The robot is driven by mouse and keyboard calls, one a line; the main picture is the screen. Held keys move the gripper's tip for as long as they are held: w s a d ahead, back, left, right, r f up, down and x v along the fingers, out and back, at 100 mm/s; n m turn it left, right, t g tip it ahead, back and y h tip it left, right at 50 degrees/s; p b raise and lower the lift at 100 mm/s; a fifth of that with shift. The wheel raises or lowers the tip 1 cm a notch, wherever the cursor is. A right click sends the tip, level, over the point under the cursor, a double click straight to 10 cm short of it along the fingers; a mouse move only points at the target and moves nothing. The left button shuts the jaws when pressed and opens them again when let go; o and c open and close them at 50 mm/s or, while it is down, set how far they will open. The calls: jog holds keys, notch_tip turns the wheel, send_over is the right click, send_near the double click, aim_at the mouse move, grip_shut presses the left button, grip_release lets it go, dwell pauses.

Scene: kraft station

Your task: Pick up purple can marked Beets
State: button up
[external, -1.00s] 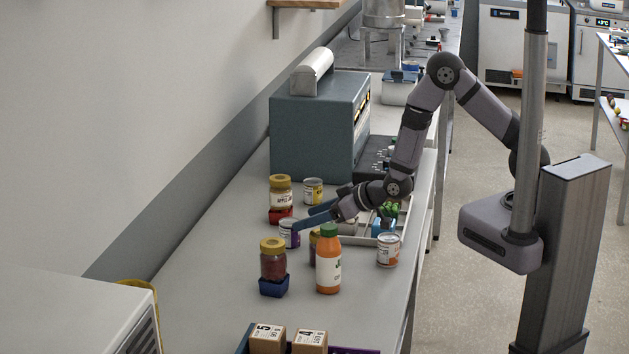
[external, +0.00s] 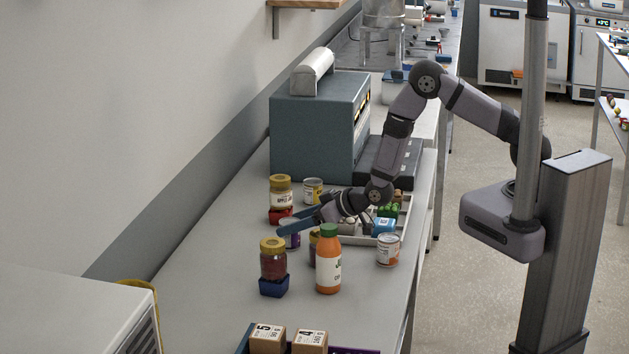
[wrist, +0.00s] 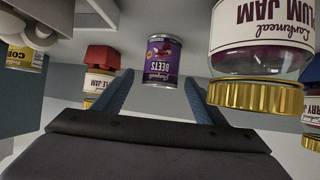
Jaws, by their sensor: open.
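The purple can marked Beets (wrist: 163,62) stands between and just beyond my two blue fingers in the wrist view, where it appears upside down. In the external view the can (external: 290,236) shows as a small purple and white can on the bench, partly covered by my fingers. My gripper (wrist: 158,92) is open, with one finger to each side of the can's near part. In the external view my gripper (external: 296,223) is low over the bench at the can. I cannot tell whether the fingers touch it.
A plum jam jar (wrist: 262,50) is close to the right finger in the wrist view. An apple jar (external: 281,193) on a red block stands behind. A yellow-labelled can (external: 313,190), an orange bottle (external: 328,262), a dark red jar (external: 273,262) and another can (external: 388,250) stand around.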

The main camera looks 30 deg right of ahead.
jog(key=c, duration=1.2)
jog(key=shift+r, duration=0.15)
jog(key=shift+r+b, duration=1.5)
jog(key=shift+r, duration=3.4)
